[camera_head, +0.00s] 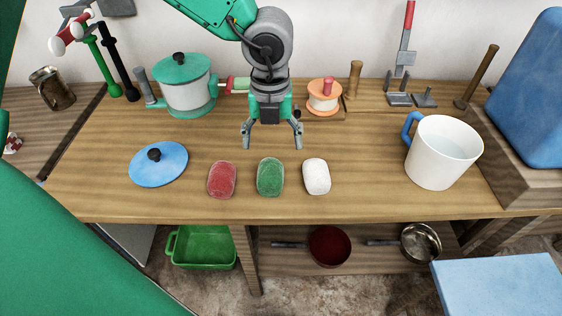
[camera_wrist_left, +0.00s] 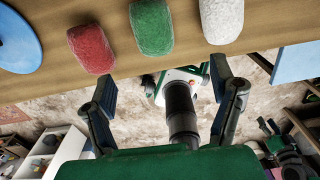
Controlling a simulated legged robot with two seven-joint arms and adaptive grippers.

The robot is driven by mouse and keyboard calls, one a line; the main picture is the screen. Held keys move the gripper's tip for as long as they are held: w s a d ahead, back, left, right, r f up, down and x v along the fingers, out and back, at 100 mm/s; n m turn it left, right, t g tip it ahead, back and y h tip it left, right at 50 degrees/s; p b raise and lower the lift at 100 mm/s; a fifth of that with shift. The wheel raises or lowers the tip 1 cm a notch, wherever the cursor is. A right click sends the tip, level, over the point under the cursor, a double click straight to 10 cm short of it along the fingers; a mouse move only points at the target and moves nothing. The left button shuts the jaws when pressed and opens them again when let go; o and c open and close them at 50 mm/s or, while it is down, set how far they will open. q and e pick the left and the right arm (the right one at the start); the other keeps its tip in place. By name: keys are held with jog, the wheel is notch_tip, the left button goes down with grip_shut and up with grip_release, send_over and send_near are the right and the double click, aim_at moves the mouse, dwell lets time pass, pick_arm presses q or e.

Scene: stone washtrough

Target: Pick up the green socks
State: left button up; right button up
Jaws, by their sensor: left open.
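The green socks (camera_head: 270,177) are a rounded green bundle on the wooden table, between a red bundle (camera_head: 221,180) and a white bundle (camera_head: 316,176). My left gripper (camera_head: 272,142) is open and empty, pointing down above the table, a little behind the green bundle in the head view. In the left wrist view, the green bundle (camera_wrist_left: 151,26) shows at the top, beyond the open fingers (camera_wrist_left: 168,98), with the red bundle (camera_wrist_left: 90,49) to its left and the white bundle (camera_wrist_left: 221,20) to its right.
A blue lid (camera_head: 158,165) lies left of the bundles. A white mug (camera_head: 441,152) stands at the right. A green-lidded pot (camera_head: 184,88) and an orange spool-like object (camera_head: 323,97) stand behind. The table front edge (camera_head: 300,216) is close; the tabletop between the white bundle and mug is clear.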

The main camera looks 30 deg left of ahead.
aim_at(269, 185)
pick_arm(q)
jog(key=f, duration=0.5)
jog(key=f+b, duration=0.1)
jog(key=f, duration=0.1)
jog(key=shift+s+f, duration=0.25)
jog(key=shift+s, duration=0.05)
jog(key=shift+a+f, duration=0.1)
jog(key=shift+f, duration=0.25)
jog(key=shift+s+f, duration=0.2)
jog(key=shift+f, duration=0.3)
jog(key=f, duration=0.1)
jog(key=f+b, duration=0.1)
jog(key=f, duration=0.1)
jog(key=shift+s+a+f, duration=0.15)
jog(key=shift+s+f, duration=0.15)
jog(key=shift+s, duration=0.05)
jog(key=shift+f, duration=0.35)
jog(key=shift+c, duration=0.3)
jog(key=c, duration=1.2)
